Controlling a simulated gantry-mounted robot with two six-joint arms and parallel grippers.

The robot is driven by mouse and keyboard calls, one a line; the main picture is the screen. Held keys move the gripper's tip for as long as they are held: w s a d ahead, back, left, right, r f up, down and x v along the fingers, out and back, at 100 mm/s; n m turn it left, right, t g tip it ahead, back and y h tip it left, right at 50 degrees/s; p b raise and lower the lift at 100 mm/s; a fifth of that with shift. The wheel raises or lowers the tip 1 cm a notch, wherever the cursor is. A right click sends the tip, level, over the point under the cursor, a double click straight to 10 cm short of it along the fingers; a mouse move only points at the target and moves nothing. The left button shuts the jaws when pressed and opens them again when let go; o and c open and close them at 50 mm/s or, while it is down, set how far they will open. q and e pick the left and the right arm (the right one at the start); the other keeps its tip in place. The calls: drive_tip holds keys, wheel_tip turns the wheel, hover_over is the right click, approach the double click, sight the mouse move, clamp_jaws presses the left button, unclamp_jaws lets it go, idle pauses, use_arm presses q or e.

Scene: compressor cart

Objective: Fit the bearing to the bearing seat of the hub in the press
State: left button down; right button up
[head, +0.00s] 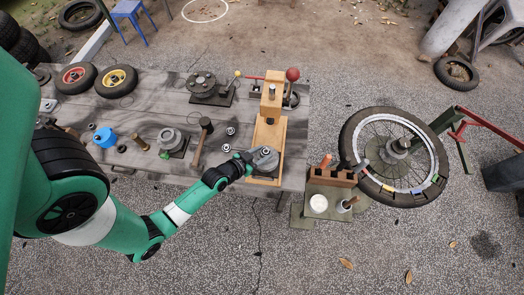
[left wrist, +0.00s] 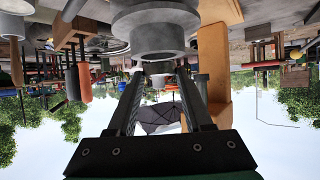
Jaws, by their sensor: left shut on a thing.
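The press (head: 271,105) is a wooden frame with a red-knobbed lever, standing at the right end of the table. The grey hub (head: 266,168) sits at the front of its base and also shows, inverted, at the top of the left wrist view (left wrist: 155,20). My left gripper (head: 251,158) reaches in from the left at the hub's top. Its fingers (left wrist: 158,76) are shut on the bearing, a small grey ring (head: 266,151), at the hub's upper end. Whether the bearing is in the seat or just above it, I cannot tell. My right gripper is out of view.
A mallet (head: 202,139) and small metal rings (head: 230,131) lie left of the press. A round fixture (head: 203,85) stands behind. A spoked wheel (head: 395,160) and a wooden tool holder (head: 334,176) stand to the right, off the table.

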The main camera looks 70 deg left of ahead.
use_arm(q)
drive_tip(key=shift+f+b, duration=0.7)
drive_tip(key=shift+f, duration=0.1)
drive_tip(key=shift+c, duration=1.9)
unclamp_jaws()
drive_tip(key=shift+o, duration=0.8)
drive_tip(key=shift+a, duration=0.1)
drive_tip(key=shift+f, duration=0.1)
drive_tip(key=shift+o, duration=1.1)
